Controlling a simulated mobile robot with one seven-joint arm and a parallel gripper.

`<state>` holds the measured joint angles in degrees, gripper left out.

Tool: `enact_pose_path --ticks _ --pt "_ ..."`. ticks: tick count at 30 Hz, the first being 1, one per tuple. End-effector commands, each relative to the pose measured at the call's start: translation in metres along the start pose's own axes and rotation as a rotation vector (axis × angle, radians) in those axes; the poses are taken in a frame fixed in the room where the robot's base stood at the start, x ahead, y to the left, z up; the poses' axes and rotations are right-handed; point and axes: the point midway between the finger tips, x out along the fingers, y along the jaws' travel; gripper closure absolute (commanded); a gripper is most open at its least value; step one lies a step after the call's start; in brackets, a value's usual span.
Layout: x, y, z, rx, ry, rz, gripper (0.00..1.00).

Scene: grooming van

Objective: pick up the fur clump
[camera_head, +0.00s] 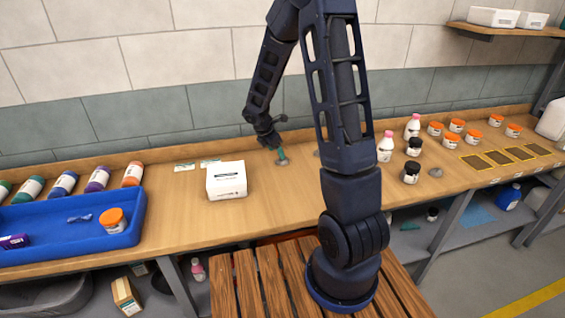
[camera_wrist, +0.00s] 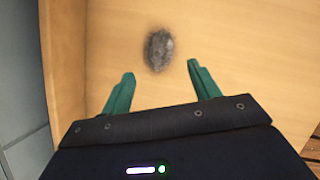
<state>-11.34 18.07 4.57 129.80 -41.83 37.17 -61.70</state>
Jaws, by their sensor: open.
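A dark grey, fuzzy fur clump (camera_wrist: 158,50) lies on the wooden counter in the wrist view, just beyond my open green fingertips and roughly centred between them. My gripper (camera_wrist: 160,75) is open, with nothing between the fingers. In the head view my gripper (camera_head: 281,154) is low over the counter near the back wall, and a small grey patch, the clump (camera_head: 283,163), shows at its fingertips. Another small grey lump (camera_head: 436,172) lies on the counter farther right, beside the black-lidded jars.
A white box (camera_head: 226,194) stands left of my gripper. A blue tray (camera_head: 70,251) with an orange-lidded jar (camera_head: 113,219) is at the far left; several bottles line up behind it. Bottles and jars (camera_head: 411,173) stand to the right. The wall runs close behind.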

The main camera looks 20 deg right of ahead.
Motion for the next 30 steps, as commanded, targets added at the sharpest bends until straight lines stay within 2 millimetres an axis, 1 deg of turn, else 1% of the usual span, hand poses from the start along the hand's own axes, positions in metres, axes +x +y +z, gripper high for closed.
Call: enact_pose_path --ticks 5,15,18,23,24,25,29,30 --pt "0.008 -0.001 0.001 0.002 0.000 -0.001 0.39" --pt "0.049 -0.003 0.002 0.000 0.000 -0.002 0.39" --pt "0.054 -0.003 0.003 0.002 0.000 -0.001 0.39" --pt "0.054 -0.003 0.003 0.002 0.000 0.000 0.39" --pt "0.053 -0.003 0.003 0.002 0.000 0.000 0.41" --pt "0.053 -0.003 0.003 0.002 0.000 0.000 0.47" --pt "0.053 -0.003 0.003 0.002 0.000 0.000 0.72" --pt "0.053 -0.003 0.003 0.002 0.000 0.000 0.80"
